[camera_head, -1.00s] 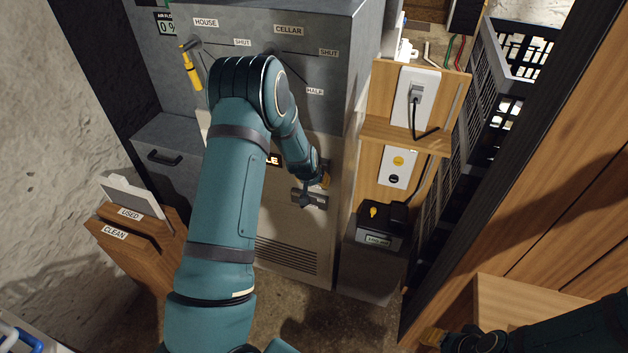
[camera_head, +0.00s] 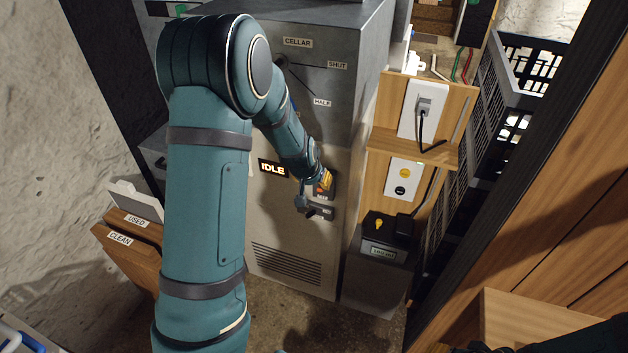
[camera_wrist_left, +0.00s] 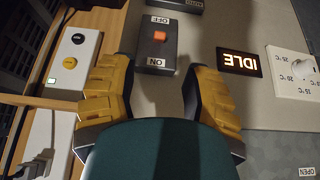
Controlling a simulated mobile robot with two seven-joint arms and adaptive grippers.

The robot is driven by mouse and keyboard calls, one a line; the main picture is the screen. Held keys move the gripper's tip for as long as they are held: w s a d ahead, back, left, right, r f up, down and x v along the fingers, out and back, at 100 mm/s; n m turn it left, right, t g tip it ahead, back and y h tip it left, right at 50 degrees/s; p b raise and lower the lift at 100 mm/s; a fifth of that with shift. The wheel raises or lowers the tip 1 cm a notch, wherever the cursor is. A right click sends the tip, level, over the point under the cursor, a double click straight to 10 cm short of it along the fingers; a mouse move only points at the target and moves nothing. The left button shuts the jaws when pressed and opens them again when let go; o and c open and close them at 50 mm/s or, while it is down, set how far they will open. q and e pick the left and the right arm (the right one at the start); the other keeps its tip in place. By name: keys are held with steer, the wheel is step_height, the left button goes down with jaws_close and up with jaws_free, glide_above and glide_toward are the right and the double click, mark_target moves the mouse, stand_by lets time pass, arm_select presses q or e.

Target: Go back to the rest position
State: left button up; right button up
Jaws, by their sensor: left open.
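My left arm (camera_head: 205,190) comes up the left middle of the head view and bends down to the grey cabinet front. My left gripper (camera_head: 325,182) is at the cabinet front beside the IDLE display, small and partly hidden by its wrist. In the left wrist view the yellow fingers (camera_wrist_left: 160,68) stand apart with nothing held between them. A dark switch box (camera_wrist_left: 173,55) with an orange rocker, marked OFF and ON, shows beyond and between the fingertips. I cannot tell whether they touch it. My right arm (camera_head: 560,335) shows only at the bottom right edge; its gripper is out of view.
The lit IDLE display (camera_wrist_left: 239,62) and a white temperature dial (camera_wrist_left: 290,72) are beside the switch. A wooden panel with a socket plate (camera_head: 422,108) and a two-button plate (camera_head: 404,177) stands right of the cabinet. A wooden USED/CLEAN holder (camera_head: 130,250) is at left.

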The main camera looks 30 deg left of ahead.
stand_by(0.3)
arm_select(q)
steer(key=s+d+f+g+h+b, duration=0.2)
steer(key=s+d+f, duration=0.6)
steer(key=d+f, duration=0.5)
steer(key=s+d+f+g+h, duration=0.1)
steer(key=s+d+f, duration=0.1)
steer(key=s+d, duration=0.4)
steer(key=s+d+f+m+h+b, duration=0.1)
steer(key=s+d+f+h, duration=0.1)
steer(key=s+d, duration=0.4)
steer(key=shift+d+f+g, duration=0.4)
steer(key=shift+d+f, duration=0.15)
steer(key=shift+f, duration=0.25)
